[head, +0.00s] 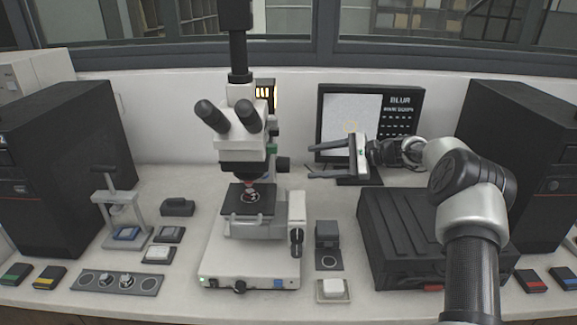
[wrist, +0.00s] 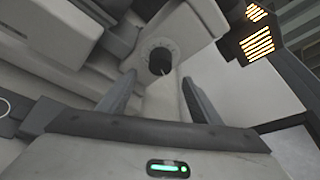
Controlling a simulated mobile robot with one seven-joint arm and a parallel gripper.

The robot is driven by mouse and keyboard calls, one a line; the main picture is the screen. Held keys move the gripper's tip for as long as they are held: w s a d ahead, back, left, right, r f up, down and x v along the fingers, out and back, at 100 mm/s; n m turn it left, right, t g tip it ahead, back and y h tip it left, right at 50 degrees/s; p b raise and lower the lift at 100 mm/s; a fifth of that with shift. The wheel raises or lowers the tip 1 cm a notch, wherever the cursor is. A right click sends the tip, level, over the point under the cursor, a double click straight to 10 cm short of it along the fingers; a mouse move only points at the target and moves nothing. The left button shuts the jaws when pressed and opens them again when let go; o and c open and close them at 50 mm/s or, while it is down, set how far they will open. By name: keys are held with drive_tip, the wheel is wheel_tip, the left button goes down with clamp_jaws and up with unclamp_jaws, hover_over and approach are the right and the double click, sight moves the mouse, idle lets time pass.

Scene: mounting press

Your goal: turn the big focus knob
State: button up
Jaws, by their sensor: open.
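The microscope (head: 243,140) stands at the middle of the bench. A dark round knob (head: 283,164), which looks like the big focus knob, sticks out from its right side below the head. My gripper (head: 311,161) is to the right of this knob, at about its height, with its fingers pointing left at it. The fingers are open and empty, with a visible gap to the knob. In the wrist view the dark knob (wrist: 160,62) shows between and beyond the two fingertips (wrist: 158,78), on a pale round mount.
Stage knobs (head: 296,241) hang lower on the microscope's right. A display panel (head: 350,110) stands behind my gripper. A black case (head: 400,235) lies below my arm. A small press (head: 122,210) is at the left. Small boxes lie in front.

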sight(289, 166)
drive_tip(key=x, duration=0.9)
drive_tip(key=shift+a+f, duration=0.1)
drive_tip(key=shift+a, duration=0.25)
drive_tip(key=shift+c, duration=0.4)
drive_tip(key=c, duration=1)
drive_tip(key=shift+o, duration=0.2)
drive_tip(key=shift+f+b, duration=0.1)
drive_tip(key=shift+b, duration=0.3)
